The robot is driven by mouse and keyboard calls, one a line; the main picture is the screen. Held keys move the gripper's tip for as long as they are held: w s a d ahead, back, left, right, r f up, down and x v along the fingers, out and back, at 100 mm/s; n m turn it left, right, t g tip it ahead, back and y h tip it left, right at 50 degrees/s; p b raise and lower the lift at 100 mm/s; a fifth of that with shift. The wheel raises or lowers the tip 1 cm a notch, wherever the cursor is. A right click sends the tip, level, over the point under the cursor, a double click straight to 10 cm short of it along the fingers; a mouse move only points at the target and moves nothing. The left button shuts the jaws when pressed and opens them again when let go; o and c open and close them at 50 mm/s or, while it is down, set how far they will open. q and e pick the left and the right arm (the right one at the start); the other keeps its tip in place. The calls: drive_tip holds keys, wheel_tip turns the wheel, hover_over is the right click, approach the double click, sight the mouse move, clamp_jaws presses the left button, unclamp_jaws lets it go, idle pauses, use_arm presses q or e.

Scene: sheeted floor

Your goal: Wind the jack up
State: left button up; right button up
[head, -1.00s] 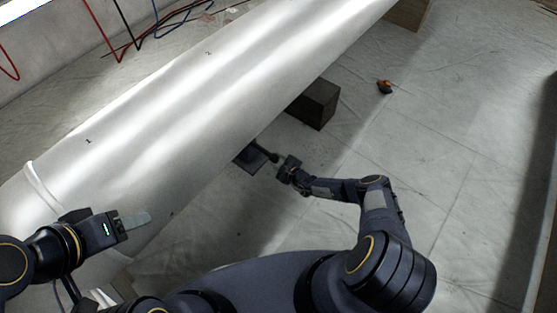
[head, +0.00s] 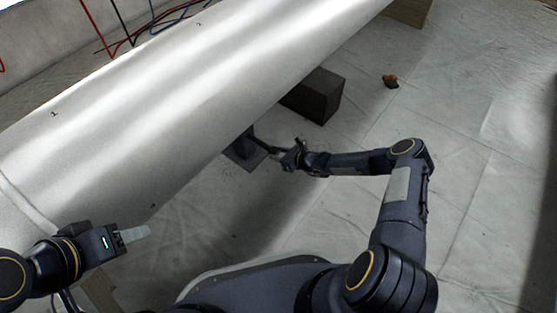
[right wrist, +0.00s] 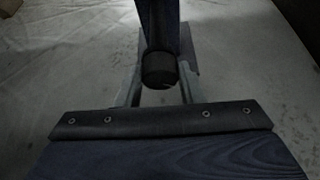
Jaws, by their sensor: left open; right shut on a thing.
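The jack (head: 243,150) stands on the floor at the lower edge of the big white cylinder (head: 150,110); its upper part is hidden under the cylinder. Its handle (head: 268,147) sticks out to the right. My right gripper (head: 286,155) is shut on the handle's end. In the right wrist view the dark round handle end (right wrist: 159,70) sits between the two fingers (right wrist: 158,88), and the dark jack body rises behind it. My left gripper (head: 135,234) is open and empty, in front of the cylinder at the lower left.
A dark block (head: 315,97) stands under the cylinder beyond the jack. A wooden block (head: 409,12) is at the far end. A small orange and black thing (head: 390,81) lies on the floor. Cables (head: 150,25) run behind the cylinder. The floor to the right is clear.

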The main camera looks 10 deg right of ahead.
drive_tip(key=shift+d+p, duration=0.1)
drive_tip(key=shift+p, duration=0.3)
drive_tip(key=m+y, duration=0.1)
drive_tip(key=m+g+y, duration=0.1)
drive_tip(key=shift+w+d+f+m, duration=0.1)
drive_tip(key=shift+w+m, duration=0.05)
drive_tip(key=shift+m, duration=0.15)
drive_tip(key=shift+d+m+y, duration=0.1)
drive_tip(key=shift+m+y, duration=0.3)
drive_tip(key=shift+m, duration=0.4)
drive_tip(key=o, duration=0.9)
